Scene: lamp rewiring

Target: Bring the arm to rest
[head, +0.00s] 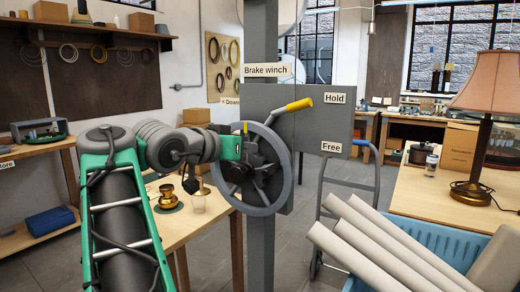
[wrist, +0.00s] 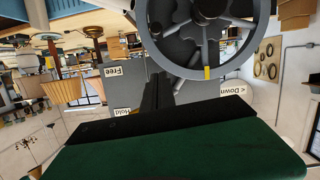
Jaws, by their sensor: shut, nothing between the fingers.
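My arm (head: 125,215), green and grey, reaches from the lower left to the brake winch. My gripper (head: 246,152) is in front of the left part of the winch handwheel (head: 285,185). In the wrist view, which is upside down, the dark fingers of my gripper (wrist: 158,92) are together and empty, and the handwheel (wrist: 188,62) shows beyond them. I cannot tell whether they touch the wheel. A yellow mark sits at the top of the wheel rim. The yellow-ended brake lever (head: 298,105) points up and right, towards the "Hold" label (head: 334,98); the "Free" label (head: 331,147) is below.
A grey post (head: 262,245) carries the winch box (head: 320,125). A wooden table (head: 205,218) with brass parts stands behind my arm. Pale rolls (head: 375,240) in a blue crate (head: 440,236) fill the lower right. A lamp (head: 485,130) stands on the right bench.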

